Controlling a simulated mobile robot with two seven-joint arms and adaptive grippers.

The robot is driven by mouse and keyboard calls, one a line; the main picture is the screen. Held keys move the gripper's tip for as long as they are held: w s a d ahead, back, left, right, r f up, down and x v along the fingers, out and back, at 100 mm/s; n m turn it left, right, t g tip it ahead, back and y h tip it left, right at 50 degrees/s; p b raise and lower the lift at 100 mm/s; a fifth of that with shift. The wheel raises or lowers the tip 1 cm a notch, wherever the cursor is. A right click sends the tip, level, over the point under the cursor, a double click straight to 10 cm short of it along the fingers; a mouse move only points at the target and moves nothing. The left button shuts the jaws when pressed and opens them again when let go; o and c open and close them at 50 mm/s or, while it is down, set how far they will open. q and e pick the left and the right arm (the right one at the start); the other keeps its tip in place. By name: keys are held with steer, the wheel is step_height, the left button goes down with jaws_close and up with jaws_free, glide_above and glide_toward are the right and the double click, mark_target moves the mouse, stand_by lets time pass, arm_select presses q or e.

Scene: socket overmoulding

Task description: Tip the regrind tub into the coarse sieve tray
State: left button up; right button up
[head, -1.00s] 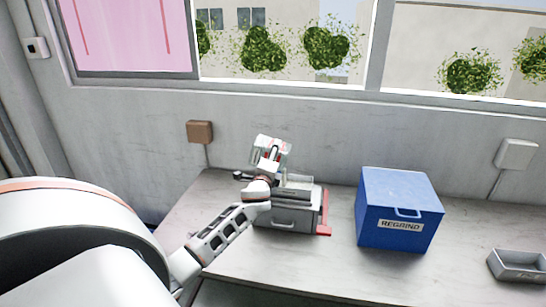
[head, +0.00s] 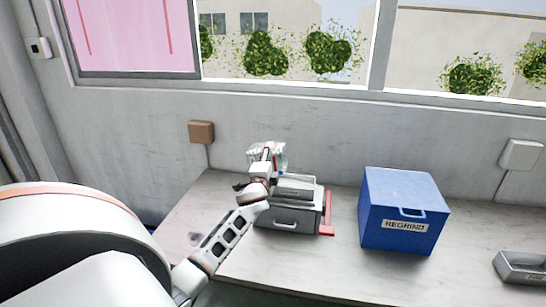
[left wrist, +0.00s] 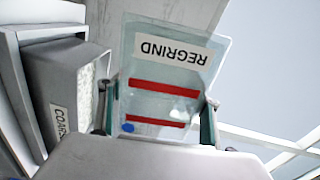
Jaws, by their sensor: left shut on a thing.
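My left gripper (left wrist: 158,112) is shut on the clear regrind tub (left wrist: 178,68), one finger on each side. The tub has red stripes and a "REGRIND" label that reads upside down in the left wrist view. In the head view, the tub (head: 268,155) is held above the back left of a grey sieve unit, with the gripper (head: 262,174) just below it. The coarse sieve tray (left wrist: 70,85), grey with a partly hidden "COARS" label, lies left of the tub in the left wrist view. The tub's contents are unclear. My right gripper is out of view.
The grey unit (head: 285,223) has a front handle and a red part (head: 328,215) at its right. A blue "REGRIND" box (head: 400,208) stands right of it. A small grey tray (head: 522,267) is at the far right. Bench space lies between them.

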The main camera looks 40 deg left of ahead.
arm_select(q)
steer(key=shift+s+a+f+n, duration=0.1)
steer(key=shift+a+f+n, duration=0.1)
steer(key=shift+f+n, duration=0.65)
steer(key=shift+r, duration=0.3)
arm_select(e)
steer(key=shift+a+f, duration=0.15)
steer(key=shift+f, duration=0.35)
arm_select(q)
steer(key=shift+n, duration=0.25)
steer(key=shift+s+a+f+n+b, duration=0.4)
steer(key=shift+a+f+n, duration=0.2)
steer(key=shift+n, duration=0.2)
steer(key=shift+s+a+f+n, duration=0.25)
steer(key=shift+a+n, duration=0.1)
steer(key=shift+n, duration=0.35)
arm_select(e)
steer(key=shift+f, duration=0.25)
